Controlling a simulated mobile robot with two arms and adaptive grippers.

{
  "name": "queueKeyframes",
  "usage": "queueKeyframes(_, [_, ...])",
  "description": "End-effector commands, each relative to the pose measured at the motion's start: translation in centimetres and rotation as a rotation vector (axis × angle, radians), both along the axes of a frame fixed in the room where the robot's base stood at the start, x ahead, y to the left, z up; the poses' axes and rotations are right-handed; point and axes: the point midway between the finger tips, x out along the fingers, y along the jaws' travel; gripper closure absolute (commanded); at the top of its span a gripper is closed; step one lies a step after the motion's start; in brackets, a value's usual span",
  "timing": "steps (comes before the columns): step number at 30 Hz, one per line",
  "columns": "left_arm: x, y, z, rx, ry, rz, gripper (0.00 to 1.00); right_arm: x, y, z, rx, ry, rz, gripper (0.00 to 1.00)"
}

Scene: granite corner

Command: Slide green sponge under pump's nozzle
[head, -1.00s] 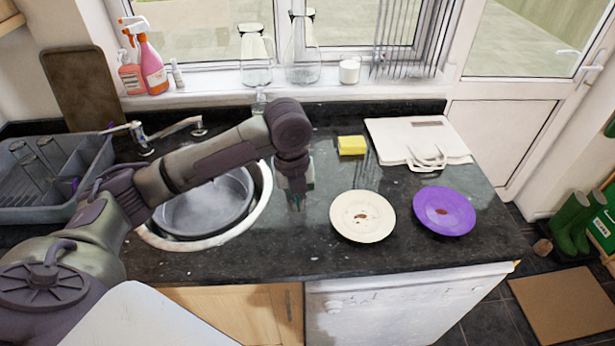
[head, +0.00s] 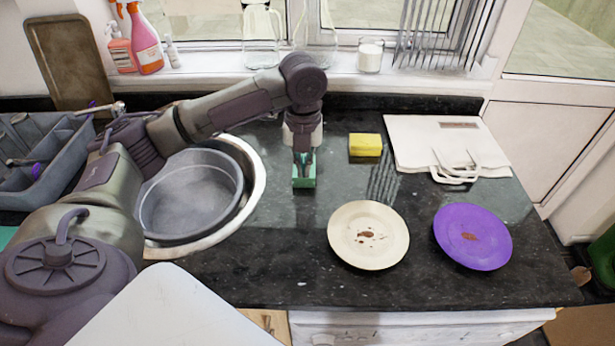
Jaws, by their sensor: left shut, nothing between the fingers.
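The green sponge (head: 304,183) lies on the dark counter between the sink and the cream plate. My left gripper (head: 302,164) comes down over it from the left, with shut fingers at the sponge's top or far side. Nothing shows held between the fingers. I cannot tell whether they touch the sponge. My right gripper is not in view.
The cream plate (head: 368,236) and purple plate (head: 472,237) lie to the right, both with brown stains. The sink basin (head: 190,195) is left. The front counter strip is clear.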

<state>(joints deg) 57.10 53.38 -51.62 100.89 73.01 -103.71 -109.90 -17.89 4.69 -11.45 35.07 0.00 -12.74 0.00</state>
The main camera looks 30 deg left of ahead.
Motion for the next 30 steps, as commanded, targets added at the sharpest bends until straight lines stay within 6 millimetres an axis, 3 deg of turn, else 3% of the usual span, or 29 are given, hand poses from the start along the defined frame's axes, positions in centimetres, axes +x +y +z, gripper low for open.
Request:
queueKeyframes(7, [-0.2, 0.0, -4.0, 0.001, 0.005, 0.002, 1.0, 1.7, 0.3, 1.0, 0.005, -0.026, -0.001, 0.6])
queueKeyframes(15, [-0.2, 0.0, -9.7, 0.001, 0.005, 0.001, 1.0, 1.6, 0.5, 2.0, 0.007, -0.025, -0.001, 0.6])
queueKeyframes(21, [2.5, 1.5, -9.3, 0.001, 0.001, 0.002, 1.0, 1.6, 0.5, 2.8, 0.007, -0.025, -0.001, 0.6])
queueKeyframes(30, [3.4, 2.1, -9.4, 0.001, 0.0, 0.0, 1.0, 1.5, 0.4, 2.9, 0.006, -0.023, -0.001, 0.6])
